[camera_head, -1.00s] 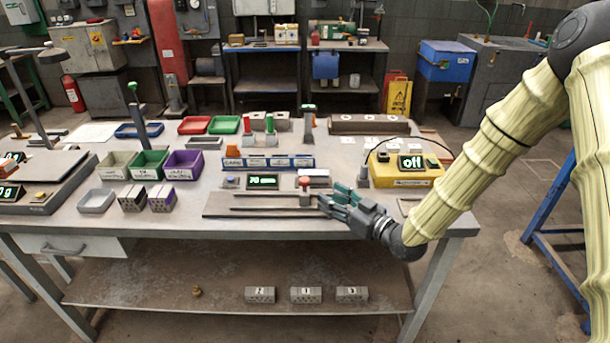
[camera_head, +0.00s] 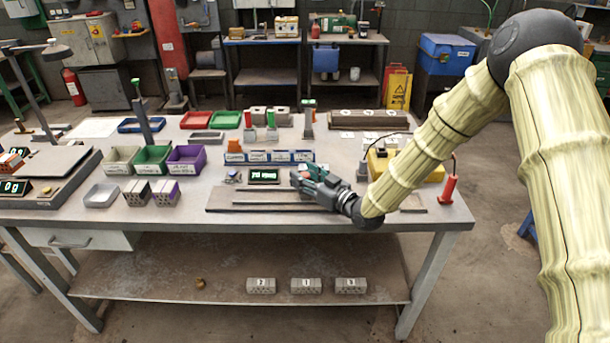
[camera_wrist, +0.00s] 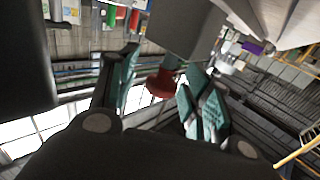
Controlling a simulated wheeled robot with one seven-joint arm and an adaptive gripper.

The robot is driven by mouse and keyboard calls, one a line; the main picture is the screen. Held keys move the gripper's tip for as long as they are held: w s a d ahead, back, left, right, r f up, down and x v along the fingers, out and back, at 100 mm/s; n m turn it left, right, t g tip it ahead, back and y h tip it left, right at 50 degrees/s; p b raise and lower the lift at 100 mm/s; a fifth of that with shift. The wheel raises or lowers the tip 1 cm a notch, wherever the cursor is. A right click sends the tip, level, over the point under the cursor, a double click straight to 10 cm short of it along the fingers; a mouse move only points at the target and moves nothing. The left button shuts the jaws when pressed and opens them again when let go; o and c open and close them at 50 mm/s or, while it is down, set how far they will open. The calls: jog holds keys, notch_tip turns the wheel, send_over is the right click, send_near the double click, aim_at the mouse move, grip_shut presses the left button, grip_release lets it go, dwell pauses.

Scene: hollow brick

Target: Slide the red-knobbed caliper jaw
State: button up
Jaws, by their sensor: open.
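The caliper's flat grey base with its rails (camera_head: 262,203) lies along the front of the bench. Its small green-lit display (camera_head: 264,176) stands just behind; the digits are too small to read surely. My gripper (camera_head: 306,178) is over the right part of the rails and hides the jaw in the head view. In the wrist view, the red knob (camera_wrist: 160,84) shows below a grey block (camera_wrist: 185,22), between the two teal fingers of my gripper (camera_wrist: 153,88). The fingers are apart, one on each side of the knob. Whether either touches it, I cannot tell.
A blue labelled rack (camera_head: 270,156) stands close behind the display. Grey, green and purple bins (camera_head: 186,159) are to the left. A red-handled tool (camera_head: 448,189) hangs or stands at the bench's right end. Bare bench (camera_head: 325,222) lies in front of the caliper.

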jog(key=shift+s+r, duration=0.1)
grip_shut()
jog(key=a+b, duration=0.2)
jog(key=a, duration=0.8)
jog(key=shift+a+b, duration=0.1)
jog(key=shift+b, duration=0.3)
grip_release()
jog(key=v, duration=1.2)
